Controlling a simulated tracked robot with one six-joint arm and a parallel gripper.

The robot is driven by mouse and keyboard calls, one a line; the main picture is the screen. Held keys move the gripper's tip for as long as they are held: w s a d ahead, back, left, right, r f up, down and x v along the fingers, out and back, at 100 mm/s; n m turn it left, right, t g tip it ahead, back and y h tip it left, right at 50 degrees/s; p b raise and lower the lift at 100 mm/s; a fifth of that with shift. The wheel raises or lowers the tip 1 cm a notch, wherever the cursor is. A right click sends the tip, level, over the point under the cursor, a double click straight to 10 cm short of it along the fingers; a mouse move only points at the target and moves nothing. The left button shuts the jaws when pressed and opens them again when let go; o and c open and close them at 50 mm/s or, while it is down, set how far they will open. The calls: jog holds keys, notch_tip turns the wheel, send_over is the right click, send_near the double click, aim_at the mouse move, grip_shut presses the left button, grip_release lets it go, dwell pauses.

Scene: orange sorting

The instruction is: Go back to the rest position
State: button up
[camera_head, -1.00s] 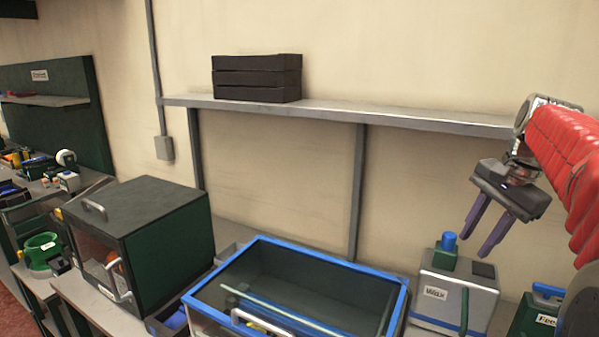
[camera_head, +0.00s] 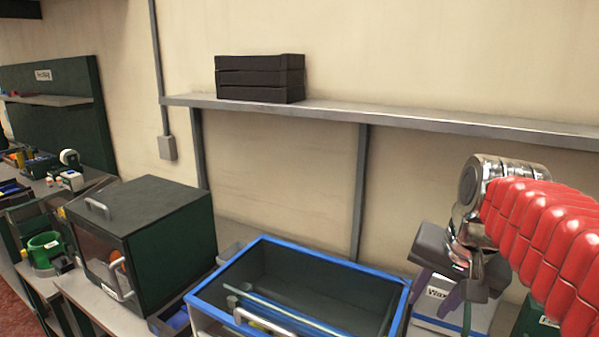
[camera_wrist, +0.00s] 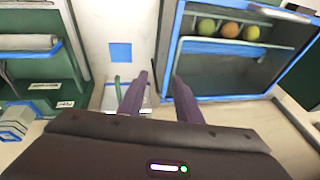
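My gripper (camera_head: 434,298) hangs at the lower right of the head view, at the end of my red-sleeved arm. It is in front of the grey box labelled "Wax" (camera_head: 433,314) and hides much of it. In the wrist view my gripper (camera_wrist: 159,78) shows two purple fingers apart, with nothing between them. The blue-rimmed cabinet (camera_head: 327,255) stands left of the gripper in the head view. In the wrist view the blue-rimmed cabinet (camera_wrist: 226,98) is at the upper right, with yellow-green and orange fruits (camera_wrist: 229,30) in a row inside.
A dark green box with a handle (camera_head: 166,237) stands left of the cabinet. A wall shelf (camera_head: 400,116) bears stacked black crates (camera_head: 259,78). A green unit (camera_head: 545,325) is partly hidden at the far right.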

jog(key=s+a+f+n+t, duration=0.1)
jog(key=s+a+f+n, duration=0.5)
jog(key=s+f, duration=0.3)
jog(key=shift+s+a+f+t, duration=0.2)
jog(key=shift+s+f+t, duration=0.15)
jog(key=shift+s, duration=0.3)
